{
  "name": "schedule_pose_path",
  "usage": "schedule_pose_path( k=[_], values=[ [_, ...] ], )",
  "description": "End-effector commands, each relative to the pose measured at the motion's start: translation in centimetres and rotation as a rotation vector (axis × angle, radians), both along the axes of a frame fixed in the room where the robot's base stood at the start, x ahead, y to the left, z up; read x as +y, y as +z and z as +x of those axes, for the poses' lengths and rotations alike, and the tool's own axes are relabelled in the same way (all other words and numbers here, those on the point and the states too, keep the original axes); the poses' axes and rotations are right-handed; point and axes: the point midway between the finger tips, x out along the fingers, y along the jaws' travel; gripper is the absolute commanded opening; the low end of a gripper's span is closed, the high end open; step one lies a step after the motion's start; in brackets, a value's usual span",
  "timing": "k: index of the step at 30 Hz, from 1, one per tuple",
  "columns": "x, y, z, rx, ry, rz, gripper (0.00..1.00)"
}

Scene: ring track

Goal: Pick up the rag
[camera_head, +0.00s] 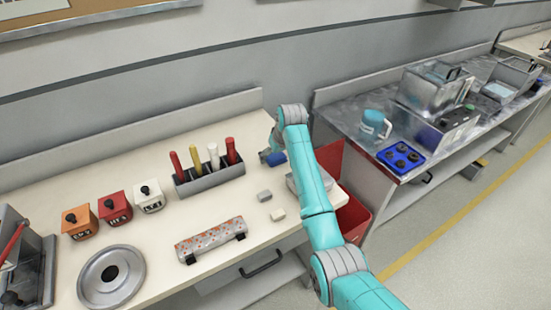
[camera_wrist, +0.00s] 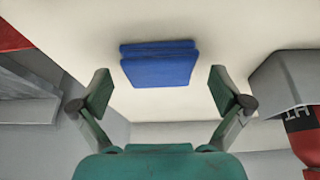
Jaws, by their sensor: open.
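The rag (camera_wrist: 158,66) is a folded blue cloth lying flat on the pale bench top, in the upper middle of the wrist view. In the head view, a small blue patch (camera_head: 277,158) beside the end of my arm looks like the rag, partly hidden by the arm. My gripper (camera_wrist: 160,82) is open and empty. Its two fingers stand apart on the left and right of the rag in the wrist view, with clear gaps between them and the cloth.
A grey rack (camera_head: 209,180) with several coloured handles stands left of my gripper. Two small grey and cream blocks (camera_head: 271,205) lie in front. A red bin (camera_head: 351,218) stands at the bench's right end. A metal bench (camera_head: 350,125) with equipment is farther right.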

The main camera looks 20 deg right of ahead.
Motion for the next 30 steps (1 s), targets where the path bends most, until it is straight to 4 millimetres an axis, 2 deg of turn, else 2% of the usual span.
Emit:
schedule_pose_path(
  k=[4,5,9,11,23,26,30],
  values=[
    [0.0,0.0,0.0,-0.001,0.0,0.0,1.0],
    [0.0,0.0,0.0,-0.001,0.0,0.0,0.95],
    [0.0,0.0,0.0,0.0,0.0,0.0,0.6],
    [0.0,0.0,0.0,0.0,0.0,0.0,0.47],
    [0.0,0.5,0.0,-0.001,0.0,0.0,0.46],
    [0.0,1.8,0.1,-0.003,0.0,0.001,0.46],
    [0.0,4.4,0.1,-0.004,0.001,0.0,0.46]
  ],
)
